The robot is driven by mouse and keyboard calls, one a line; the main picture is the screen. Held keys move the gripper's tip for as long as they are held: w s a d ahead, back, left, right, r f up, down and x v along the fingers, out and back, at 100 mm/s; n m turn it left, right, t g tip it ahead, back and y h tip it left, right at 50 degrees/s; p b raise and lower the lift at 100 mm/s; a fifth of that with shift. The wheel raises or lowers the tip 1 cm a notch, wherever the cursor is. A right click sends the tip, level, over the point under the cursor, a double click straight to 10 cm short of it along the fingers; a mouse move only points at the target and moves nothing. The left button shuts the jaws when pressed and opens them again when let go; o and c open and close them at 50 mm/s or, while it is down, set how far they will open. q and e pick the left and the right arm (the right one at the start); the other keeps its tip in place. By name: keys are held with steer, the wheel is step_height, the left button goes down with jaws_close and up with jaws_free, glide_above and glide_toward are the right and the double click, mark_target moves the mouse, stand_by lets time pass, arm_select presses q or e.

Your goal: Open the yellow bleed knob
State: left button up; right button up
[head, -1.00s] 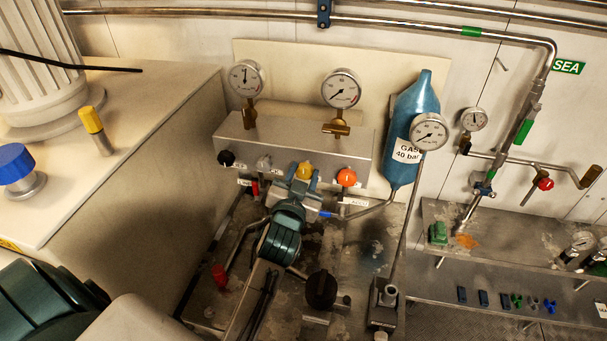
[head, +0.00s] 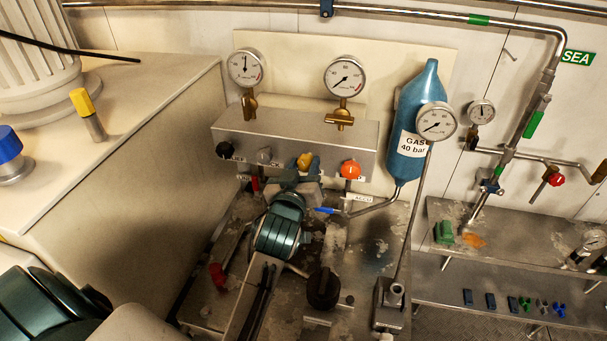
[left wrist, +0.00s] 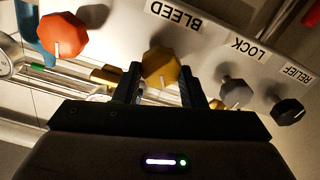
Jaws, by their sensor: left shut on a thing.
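The yellow bleed knob (head: 304,161) is on the front of the grey metal panel (head: 350,138), between the grey lock knob (head: 265,155) and the orange knob (head: 350,170). My left gripper (head: 303,170) is at the yellow knob and partly covers it. In the left wrist view the yellow knob (left wrist: 160,66) sits between the two dark fingers of my left gripper (left wrist: 160,84), which is shut on it. A pale mark on its face points down in that view. The BLEED label (left wrist: 180,17) shows upside down above it. My right gripper is not in view.
The black relief knob (head: 224,150) is at the panel's left end. Two gauges (head: 246,68) stand above the panel. A blue gas bottle (head: 413,110) is to the right.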

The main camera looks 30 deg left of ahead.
arm_select(q)
steer(key=n+b, duration=0.1)
steer(key=n, duration=0.2)
steer(key=n+b, duration=0.2)
steer(key=n, duration=0.1)
steer(key=shift+a+f+n, duration=0.15)
steer(key=shift+n, duration=0.15)
steer(key=n+b, duration=0.2)
steer(key=n, duration=0.1)
steer(key=shift+n, duration=0.4)
steer(key=shift+n+b, duration=0.3)
steer(key=shift+n, duration=0.3)
steer(key=o, duration=1)
steer(key=shift+w, duration=0.2)
steer(key=shift+w+f, duration=0.1)
steer(key=shift+w, duration=0.05)
